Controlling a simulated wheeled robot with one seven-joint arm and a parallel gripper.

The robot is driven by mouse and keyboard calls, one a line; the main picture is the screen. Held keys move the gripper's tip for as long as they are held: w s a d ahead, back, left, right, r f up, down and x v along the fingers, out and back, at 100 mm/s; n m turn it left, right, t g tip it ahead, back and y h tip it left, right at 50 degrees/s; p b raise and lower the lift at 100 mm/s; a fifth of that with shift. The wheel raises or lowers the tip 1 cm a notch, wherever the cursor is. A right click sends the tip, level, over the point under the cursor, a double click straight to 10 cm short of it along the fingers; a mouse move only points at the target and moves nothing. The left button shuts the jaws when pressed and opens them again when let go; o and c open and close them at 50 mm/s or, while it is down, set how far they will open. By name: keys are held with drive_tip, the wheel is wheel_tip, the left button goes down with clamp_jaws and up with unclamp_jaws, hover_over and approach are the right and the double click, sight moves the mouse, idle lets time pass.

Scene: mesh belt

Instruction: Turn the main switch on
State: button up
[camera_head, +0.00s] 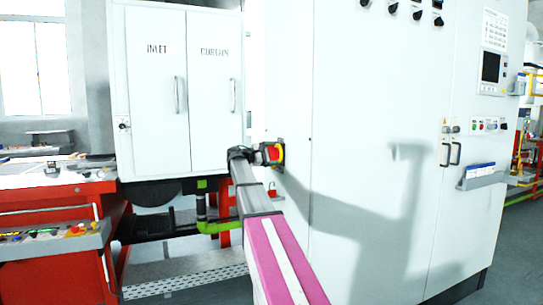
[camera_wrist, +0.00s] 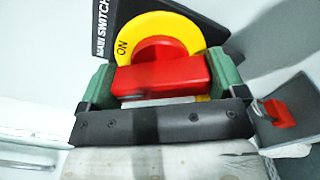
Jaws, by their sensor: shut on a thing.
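The main switch is a red rotary handle (camera_wrist: 160,75) on a yellow disc (camera_wrist: 183,32) with a black plate (camera_wrist: 210,18) lettered "MAIN SWITCH". The word "ON" shows on the yellow disc at the left. In the head view the main switch (camera_head: 272,153) sits on the side of the white cabinet. My gripper (camera_wrist: 162,85) is at the switch, its two green-padded fingers on either side of the red handle, shut on it. The handle's grip lies nearly crosswise in the wrist view, slightly tilted. In the head view my gripper (camera_head: 254,155) partly hides the switch.
A large white cabinet (camera_head: 350,100) with knobs and a screen fills the right. White doors (camera_head: 155,95) marked "INLET" and another word stand left. A red bench with a tray (camera_head: 55,243) is at lower left. A small red part (camera_wrist: 279,113) on a grey bracket is right of my gripper.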

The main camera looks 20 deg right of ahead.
drive_tip(key=m, duration=0.6)
drive_tip(key=shift+f+m, duration=0.1)
drive_tip(key=shift+m, duration=0.2)
idle(0.5)
drive_tip(key=o, duration=0.6)
drive_tip(key=shift+o, duration=0.2)
drive_tip(key=a, duration=1.1)
drive_tip(key=shift+s, duration=0.25)
drive_tip(key=shift+d, duration=0.1)
